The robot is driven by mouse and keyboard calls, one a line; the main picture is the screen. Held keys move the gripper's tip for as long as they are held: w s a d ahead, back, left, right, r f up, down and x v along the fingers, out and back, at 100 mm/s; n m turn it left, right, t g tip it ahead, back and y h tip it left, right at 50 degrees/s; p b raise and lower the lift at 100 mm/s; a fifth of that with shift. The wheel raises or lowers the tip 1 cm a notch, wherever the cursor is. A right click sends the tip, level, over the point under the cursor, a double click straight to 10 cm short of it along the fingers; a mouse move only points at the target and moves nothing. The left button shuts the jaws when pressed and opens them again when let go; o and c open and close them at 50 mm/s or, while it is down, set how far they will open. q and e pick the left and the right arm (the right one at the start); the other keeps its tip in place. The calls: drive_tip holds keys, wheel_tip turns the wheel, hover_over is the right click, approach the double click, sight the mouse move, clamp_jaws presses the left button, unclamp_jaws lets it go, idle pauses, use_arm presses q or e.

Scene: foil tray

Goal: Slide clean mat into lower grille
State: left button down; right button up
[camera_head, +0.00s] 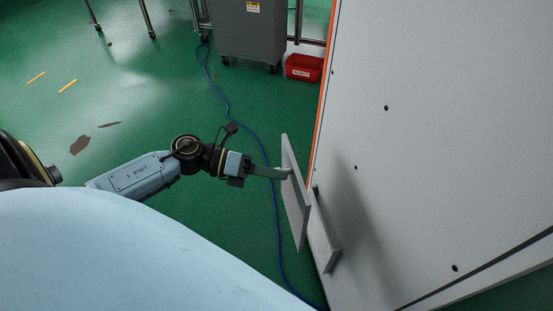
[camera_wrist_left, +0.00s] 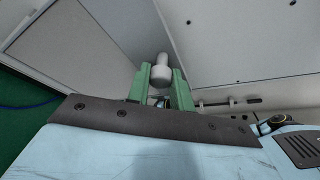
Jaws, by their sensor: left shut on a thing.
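My left gripper (camera_head: 284,173) reaches from the left to a thin light-grey panel (camera_head: 293,200) that stands out from the side of a tall white cabinet (camera_head: 430,130). In the left wrist view, its green fingers (camera_wrist_left: 161,84) are shut on a pale round knob (camera_wrist_left: 161,66). I cannot tell for sure how the panel joins the cabinet. A second narrow grey piece (camera_head: 323,238) sits against the cabinet just right of the panel. I cannot make out a clean mat or grille slats in either view. My right gripper is not in view.
A blue cable (camera_head: 277,225) runs along the green floor (camera_head: 215,220) behind the arm. A red bin (camera_head: 304,67) and a grey wheeled cabinet (camera_head: 250,30) stand at the back.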

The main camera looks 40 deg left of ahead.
sight(292, 166)
use_arm(q)
drive_tip(key=shift+w+d+r, duration=0.15)
drive_tip(key=shift+w+d, duration=0.1)
drive_tip(key=shift+d, duration=0.15)
drive_tip(key=shift+w+d, duration=1.8)
drive_tip(key=shift+w, duration=0.15)
drive_tip(key=shift+w+d, duration=0.1)
drive_tip(key=shift+w, duration=0.05)
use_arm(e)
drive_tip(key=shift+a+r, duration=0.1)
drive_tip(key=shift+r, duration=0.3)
use_arm(q)
drive_tip(key=shift+w+d, duration=1.6)
drive_tip(key=shift+w, duration=0.2)
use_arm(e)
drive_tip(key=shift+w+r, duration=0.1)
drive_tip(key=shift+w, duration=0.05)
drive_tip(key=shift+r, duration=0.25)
use_arm(q)
drive_tip(key=shift+f, duration=0.2)
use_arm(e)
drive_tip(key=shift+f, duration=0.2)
